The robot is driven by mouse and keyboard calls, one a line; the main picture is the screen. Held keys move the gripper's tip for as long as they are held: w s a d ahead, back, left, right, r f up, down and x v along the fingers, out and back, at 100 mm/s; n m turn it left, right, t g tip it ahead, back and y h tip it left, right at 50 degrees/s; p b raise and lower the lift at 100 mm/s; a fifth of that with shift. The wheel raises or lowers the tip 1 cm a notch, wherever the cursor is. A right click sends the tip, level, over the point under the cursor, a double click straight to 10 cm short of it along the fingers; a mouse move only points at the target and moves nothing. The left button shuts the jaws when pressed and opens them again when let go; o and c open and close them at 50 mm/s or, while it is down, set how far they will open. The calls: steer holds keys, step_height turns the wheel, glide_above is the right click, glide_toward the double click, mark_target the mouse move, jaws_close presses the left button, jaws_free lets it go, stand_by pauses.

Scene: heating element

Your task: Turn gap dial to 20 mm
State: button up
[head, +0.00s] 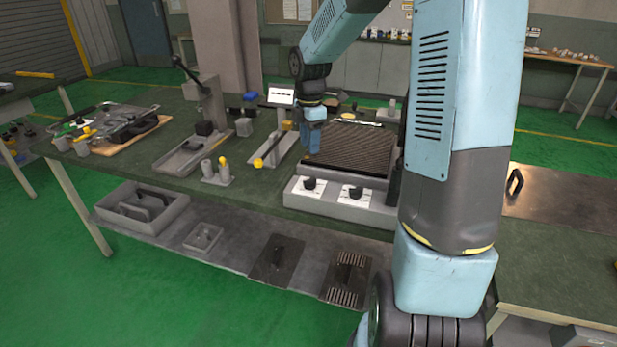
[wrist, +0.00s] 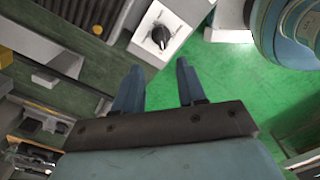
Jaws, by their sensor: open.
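The grey box (head: 300,201) on the bench has two black dials on white scale plates on its sloped front, a left dial (head: 309,184) and a right dial (head: 355,192). Their labels are too small to read, so I cannot tell which is the gap dial. My gripper (head: 313,150) hangs fingers down above and behind the left dial, in front of the dark ribbed plate. In the wrist view my gripper (wrist: 158,66) is open and empty. One black dial (wrist: 160,37) shows beyond the fingertips, apart from them; its setting is unreadable.
The dark ribbed plate (head: 350,146) lies behind the dials. A yellow-tipped lever (head: 259,163) and grey posts (head: 215,172) stand to the left. A small white display (head: 281,96) stands behind. My own arm covers the area right of the box. The space in front of the dials looks clear.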

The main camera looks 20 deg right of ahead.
mark_target(310, 178)
step_height(310, 178, down, 12)
steer(key=shift+f, duration=0.15)
stand_by(0.3)
jaws_close()
stand_by(0.4)
steer(key=shift+a, duration=0.1)
